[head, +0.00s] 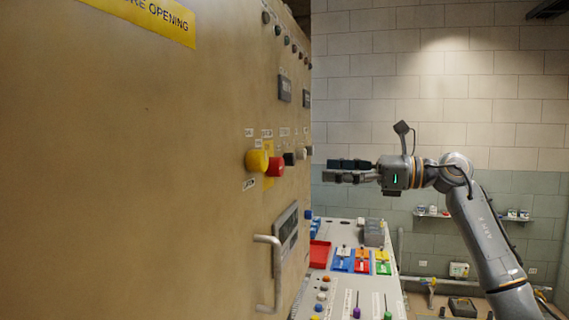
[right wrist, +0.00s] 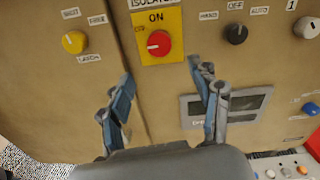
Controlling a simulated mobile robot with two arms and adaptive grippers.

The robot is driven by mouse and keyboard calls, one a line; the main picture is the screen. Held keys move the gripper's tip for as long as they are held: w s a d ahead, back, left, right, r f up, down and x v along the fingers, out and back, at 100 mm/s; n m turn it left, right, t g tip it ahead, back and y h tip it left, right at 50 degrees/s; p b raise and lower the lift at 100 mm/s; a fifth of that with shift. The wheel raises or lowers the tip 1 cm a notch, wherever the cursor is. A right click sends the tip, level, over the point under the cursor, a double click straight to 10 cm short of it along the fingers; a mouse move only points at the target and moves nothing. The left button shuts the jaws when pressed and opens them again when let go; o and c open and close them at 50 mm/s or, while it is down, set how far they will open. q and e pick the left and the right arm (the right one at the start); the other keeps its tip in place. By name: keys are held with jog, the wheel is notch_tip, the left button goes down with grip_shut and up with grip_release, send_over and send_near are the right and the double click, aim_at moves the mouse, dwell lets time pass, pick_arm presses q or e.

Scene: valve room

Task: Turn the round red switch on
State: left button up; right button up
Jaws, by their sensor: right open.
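The round red switch (head: 275,166) sticks out of a tan cabinet face, beside a yellow knob. In the right wrist view the red switch (right wrist: 159,43) sits on a yellow plate marked "ON" above it. A white mark on its face points left. My right gripper (head: 327,171) is open and empty, to the right of the switch in the head view and apart from it. In the right wrist view its two fingers (right wrist: 161,72) point at the panel, with the switch just beyond and between their tips. My left gripper is not in view.
A yellow knob (right wrist: 74,42) and a black knob (right wrist: 235,34) flank the switch. A display (head: 287,226) and a metal handle (head: 276,272) are lower on the cabinet. A sloped console (head: 345,285) with coloured switches stands below my right gripper.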

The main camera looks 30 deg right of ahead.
aim_at(282, 168)
jog(key=p+x, duration=0.3)
jog(key=x, duration=0.6)
jog(key=shift+w+a+r, duration=0.1)
jog(key=shift+a, duration=0.05)
jog(key=shift+w+a+p, duration=0.35)
jog(key=shift+w+p, duration=0.05)
jog(key=shift+w, duration=0.05)
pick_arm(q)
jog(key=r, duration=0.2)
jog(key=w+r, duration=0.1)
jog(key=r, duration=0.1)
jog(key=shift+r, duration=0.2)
pick_arm(e)
jog(key=shift+w+a, duration=0.1)
jog(key=shift+w, duration=0.05)
jog(key=c, duration=1.1)
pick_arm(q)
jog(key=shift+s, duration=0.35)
pick_arm(e)
jog(key=shift+c, duration=0.2)
